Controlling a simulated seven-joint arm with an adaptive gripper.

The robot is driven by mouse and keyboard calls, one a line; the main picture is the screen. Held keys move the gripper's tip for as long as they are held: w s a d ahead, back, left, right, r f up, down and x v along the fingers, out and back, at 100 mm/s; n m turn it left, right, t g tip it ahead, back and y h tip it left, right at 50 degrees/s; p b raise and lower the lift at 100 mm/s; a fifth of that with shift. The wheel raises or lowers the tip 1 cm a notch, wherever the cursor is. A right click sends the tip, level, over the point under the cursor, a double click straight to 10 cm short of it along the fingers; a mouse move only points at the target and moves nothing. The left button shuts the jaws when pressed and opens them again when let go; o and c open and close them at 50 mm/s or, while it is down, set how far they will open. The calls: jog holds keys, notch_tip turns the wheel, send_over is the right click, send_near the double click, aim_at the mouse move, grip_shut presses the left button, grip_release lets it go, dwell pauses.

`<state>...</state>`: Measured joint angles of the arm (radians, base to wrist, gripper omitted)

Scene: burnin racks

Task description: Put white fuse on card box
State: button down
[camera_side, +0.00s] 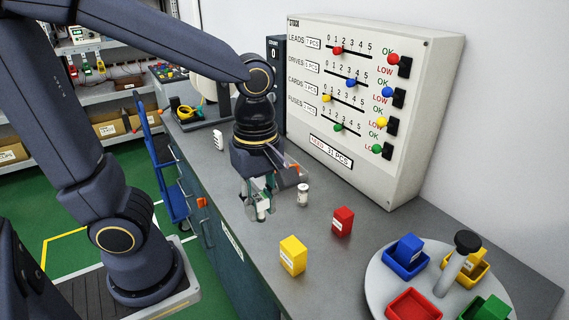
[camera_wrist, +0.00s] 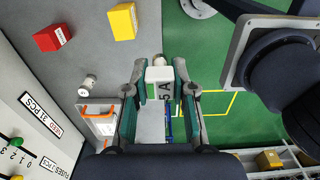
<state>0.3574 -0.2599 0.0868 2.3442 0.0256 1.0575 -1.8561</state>
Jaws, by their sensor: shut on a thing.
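My gripper (camera_side: 259,208) is shut on a white fuse marked "5 A". In the wrist view the fuse (camera_wrist: 160,88) sits between the two green-padded fingers (camera_wrist: 160,76). In the side view my fingers partly hide it, above the counter's front edge. No box is clearly lettered as the card box. A yellow box (camera_side: 293,255) with a small unreadable label stands on the counter, in front of and to the right of my gripper; it also shows in the wrist view (camera_wrist: 123,21). My gripper is apart from it.
A small whitish cylinder (camera_side: 303,194) stands close right of my gripper. A red box (camera_side: 342,221) is farther right. A round tray (camera_side: 378,285) with coloured bins and a black-topped post is at front right. The slider panel (camera_side: 405,150) stands behind. Another small white item (camera_side: 218,140) is farther back.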

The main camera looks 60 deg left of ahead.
send_over(293, 245)
jog(key=f, duration=0.6)
jog(key=shift+s, duration=0.25)
jog(key=shift+w+f, duration=0.15)
jog(key=shift+f, duration=0.8)
jog(key=shift+w+f, duration=0.1)
jog(key=shift+f, duration=0.8)
jog(key=shift+f, duration=0.15)
jog(key=c, duration=1)
grip_release()
jog(key=shift+o, duration=0.2)
